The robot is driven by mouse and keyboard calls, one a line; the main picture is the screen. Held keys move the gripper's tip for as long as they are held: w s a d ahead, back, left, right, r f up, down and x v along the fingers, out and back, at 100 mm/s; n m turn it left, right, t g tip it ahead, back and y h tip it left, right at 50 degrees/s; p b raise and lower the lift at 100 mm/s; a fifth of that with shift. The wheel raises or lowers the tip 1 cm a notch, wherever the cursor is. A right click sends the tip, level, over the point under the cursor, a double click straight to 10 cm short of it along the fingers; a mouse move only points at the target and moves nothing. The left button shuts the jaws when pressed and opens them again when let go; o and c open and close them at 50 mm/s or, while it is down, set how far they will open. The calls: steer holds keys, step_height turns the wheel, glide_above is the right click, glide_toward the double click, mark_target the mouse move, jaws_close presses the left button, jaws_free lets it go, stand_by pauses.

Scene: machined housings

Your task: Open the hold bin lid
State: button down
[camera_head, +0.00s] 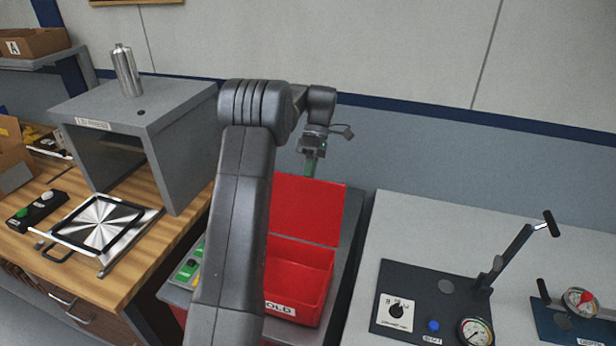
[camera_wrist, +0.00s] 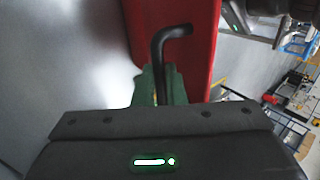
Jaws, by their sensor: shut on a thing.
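The red hold bin (camera_head: 298,282) stands right of my arm in the head view, with a white "HOLD" label partly hidden by the arm. Its red lid (camera_head: 309,208) stands raised at the back, and the inside of the bin shows. My gripper (camera_head: 311,160) is above the lid's top edge, against the wall side. In the wrist view my gripper (camera_wrist: 164,85) has green fingers shut on a bent black handle (camera_wrist: 166,42). The red lid (camera_wrist: 200,40) shows beside the handle there.
A grey press box (camera_head: 150,115) with a metal cylinder on top stands on the wooden bench at left. A dark fixture with a lever (camera_head: 515,245) and gauge sits on the grey table at right. The wall is close behind the bin.

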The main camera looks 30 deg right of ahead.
steer(key=shift+a+f, duration=0.1)
steer(key=shift+f, duration=0.3)
steer(key=c, duration=1.5)
jaws_free()
steer(key=shift+r, duration=0.2)
steer(key=shift+r, duration=0.1)
